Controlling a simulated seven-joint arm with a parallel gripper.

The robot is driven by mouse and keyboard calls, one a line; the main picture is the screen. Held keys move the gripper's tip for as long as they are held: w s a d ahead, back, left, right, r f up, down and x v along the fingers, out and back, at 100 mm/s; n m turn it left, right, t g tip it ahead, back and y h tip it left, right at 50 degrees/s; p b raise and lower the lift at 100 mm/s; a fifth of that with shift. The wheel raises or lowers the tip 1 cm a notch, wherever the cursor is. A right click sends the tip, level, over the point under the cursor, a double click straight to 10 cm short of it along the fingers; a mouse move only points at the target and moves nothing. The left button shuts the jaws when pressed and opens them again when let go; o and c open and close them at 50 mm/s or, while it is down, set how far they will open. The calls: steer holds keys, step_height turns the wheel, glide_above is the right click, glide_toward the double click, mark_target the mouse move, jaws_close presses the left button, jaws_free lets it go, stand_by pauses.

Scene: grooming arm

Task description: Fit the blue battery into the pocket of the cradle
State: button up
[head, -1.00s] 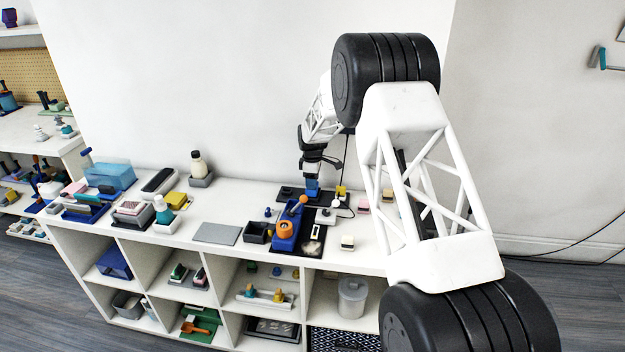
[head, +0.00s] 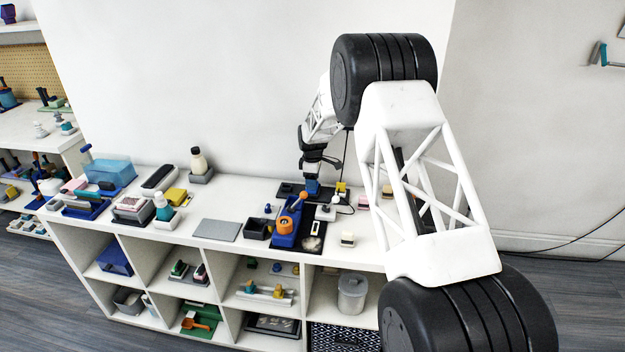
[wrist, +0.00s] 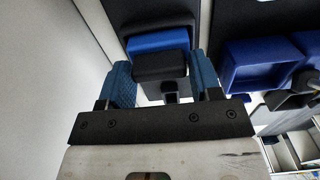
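The blue battery (wrist: 158,42) shows in the wrist view as a blue band with a dark block in front of it, between the two blue fingers of my gripper (wrist: 163,80). The fingers press on the dark block from both sides. A black piece that looks like the cradle (wrist: 158,14) lies just beyond the battery. I cannot tell whether the battery is inside the pocket. In the head view my gripper (head: 312,180) points down over a dark mat at the back of the counter. The battery and cradle are too small there to separate clearly.
A blue holder with an orange part (head: 286,226) stands in front of my gripper, with a dark open box (head: 257,229) to its left. A white block with a dark knob (head: 325,211) stands close on the right. A grey flat plate (head: 216,231) lies on clear counter farther left.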

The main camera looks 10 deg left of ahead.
steer(key=o, duration=0.4)
steer(key=shift+r, duration=0.1)
steer(key=shift+r, duration=3.8)
steer(key=shift+d+r, duration=0.1)
